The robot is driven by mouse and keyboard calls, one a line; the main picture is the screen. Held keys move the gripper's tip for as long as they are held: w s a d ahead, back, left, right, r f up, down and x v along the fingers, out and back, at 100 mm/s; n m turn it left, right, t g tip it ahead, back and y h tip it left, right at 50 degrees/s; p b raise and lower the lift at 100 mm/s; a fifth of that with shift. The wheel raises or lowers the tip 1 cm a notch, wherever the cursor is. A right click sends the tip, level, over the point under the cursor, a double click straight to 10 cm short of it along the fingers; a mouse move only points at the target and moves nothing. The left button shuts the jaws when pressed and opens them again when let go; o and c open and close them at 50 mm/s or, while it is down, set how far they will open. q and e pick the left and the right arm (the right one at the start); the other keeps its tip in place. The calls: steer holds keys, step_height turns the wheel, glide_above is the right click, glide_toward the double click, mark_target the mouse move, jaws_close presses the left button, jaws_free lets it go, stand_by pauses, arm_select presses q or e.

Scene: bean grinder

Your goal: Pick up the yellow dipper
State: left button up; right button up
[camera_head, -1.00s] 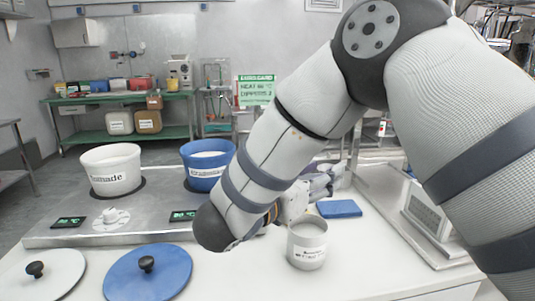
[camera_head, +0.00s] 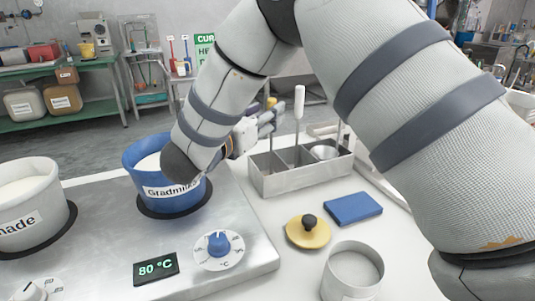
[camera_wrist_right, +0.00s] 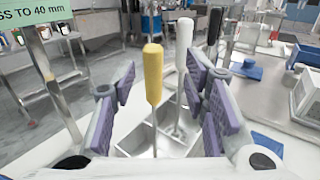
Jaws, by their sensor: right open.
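The yellow dipper (camera_wrist_right: 153,76) stands with its handle up in a metal compartment rack (camera_wrist_right: 178,118) in the right wrist view. In the head view the rack (camera_head: 285,181) stands behind the blue pad, and only a small yellow bit of the handle (camera_head: 271,102) shows by my gripper. A white-handled dipper (camera_wrist_right: 184,45) stands beside it; it also shows in the head view (camera_head: 299,103). My right gripper (camera_head: 268,121) is open. In its wrist view the purple-padded fingers (camera_wrist_right: 161,80) appear on both sides of the yellow handle, with gaps. My left gripper is out of view.
A blue pot (camera_head: 150,161) stands on the steel heater left of the rack, and a white pot (camera_head: 35,215) farther left. A blue pad (camera_head: 353,208), a yellow lid (camera_head: 308,232) and a grey canister (camera_head: 352,272) are in front of the rack. My arm hides part of the scene.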

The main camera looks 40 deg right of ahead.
mark_target(269, 105)
steer(key=x, duration=0.5)
steer(key=shift+w+a+r, duration=0.15)
steer(key=shift+w, duration=0.15)
steer(key=shift+a, duration=0.1)
jaws_close()
